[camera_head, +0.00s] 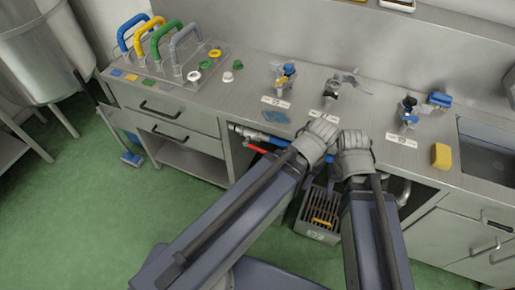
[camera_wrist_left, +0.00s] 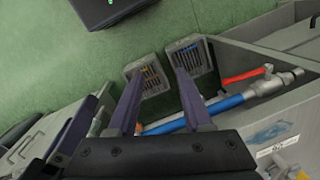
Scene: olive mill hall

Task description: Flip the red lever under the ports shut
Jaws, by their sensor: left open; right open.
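The red lever (camera_head: 256,149) sits on a pipe valve below the counter's front edge, and it also shows in the left wrist view (camera_wrist_left: 243,76). It slants at a narrow angle to the blue pipe (camera_wrist_left: 226,105). My left gripper (camera_head: 317,140) is at the counter edge, right of the lever; its fingers (camera_wrist_left: 158,76) are open and empty in the left wrist view, apart from the lever. My right gripper (camera_head: 355,156) is beside it, further right; its fingertips are mostly hidden. Ports with blue, grey and black taps (camera_head: 286,72) stand on the counter above.
Grated crates stand below on the green floor, one with a yellow handle (camera_head: 320,221), another with blue in it (camera_wrist_left: 190,58). A yellow sponge (camera_head: 441,156) lies near the sink (camera_head: 486,124). Coloured handles (camera_head: 166,36) stand at the counter's left. Floor at left is mostly clear.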

